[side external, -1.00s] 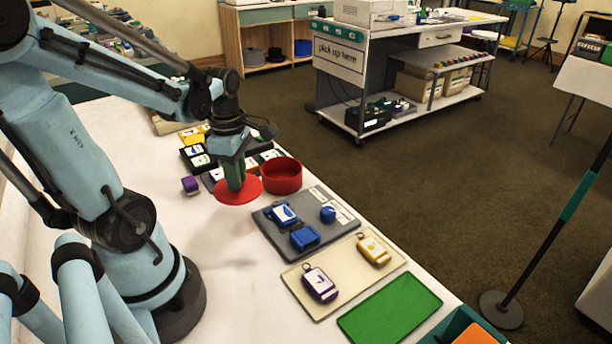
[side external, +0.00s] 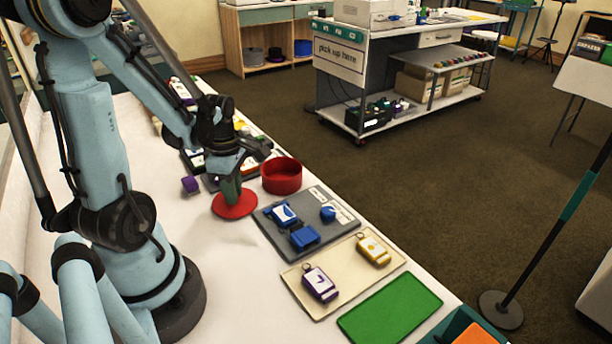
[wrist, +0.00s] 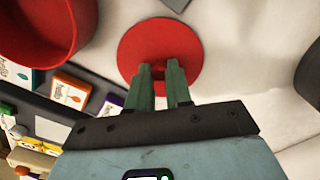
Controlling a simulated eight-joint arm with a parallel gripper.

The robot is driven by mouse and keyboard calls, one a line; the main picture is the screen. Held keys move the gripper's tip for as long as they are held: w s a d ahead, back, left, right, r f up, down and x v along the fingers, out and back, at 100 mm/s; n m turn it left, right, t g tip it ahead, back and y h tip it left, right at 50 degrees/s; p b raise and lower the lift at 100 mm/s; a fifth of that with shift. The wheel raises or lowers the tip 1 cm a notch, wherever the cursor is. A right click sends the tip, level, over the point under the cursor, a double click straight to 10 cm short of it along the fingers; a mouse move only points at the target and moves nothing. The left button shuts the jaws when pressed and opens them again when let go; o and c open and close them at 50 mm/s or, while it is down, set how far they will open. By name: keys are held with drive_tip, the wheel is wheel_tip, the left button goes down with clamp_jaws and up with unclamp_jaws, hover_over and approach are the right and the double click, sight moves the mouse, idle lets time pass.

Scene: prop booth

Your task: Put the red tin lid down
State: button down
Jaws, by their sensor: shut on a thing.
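The red tin lid (side external: 235,206) is a flat red disc, held roughly level by my gripper (side external: 231,188) over the white table. In the wrist view the green fingers of my gripper (wrist: 161,72) are close together at the near part of the lid (wrist: 158,40). The fingertips' exact grip on it is partly hidden. I cannot tell for sure how high the lid is above the table; a faint shadow lies below it. The open round red tin (side external: 281,178) stands just right of and behind the lid, and it also shows in the wrist view (wrist: 72,35).
A grey tray (side external: 262,224) with blue items lies close to the lid's right. Beyond it are a cream tray (side external: 331,307) and a green mat (side external: 389,308). A purple block (side external: 190,185) sits left of the lid. Bare white table (side external: 235,275) lies in front.

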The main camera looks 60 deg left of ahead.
drive_tip(key=shift+f, duration=0.15)
drive_tip(key=c, duration=1)
unclamp_jaws()
drive_tip(key=shift+c, duration=0.2)
wheel_tip(320, 180, up, 12)
drive_tip(key=w+d+m+t, duration=0.3)
drive_tip(key=d+m, duration=0.5)
drive_tip(key=m, duration=0.5)
drive_tip(key=w+d+m+t, duration=0.4)
drive_tip(key=d+m, duration=0.4)
drive_tip(key=m, duration=0.6)
drive_tip(key=shift+w+d+r, duration=0.25)
drive_tip(key=shift+d+r, duration=0.05)
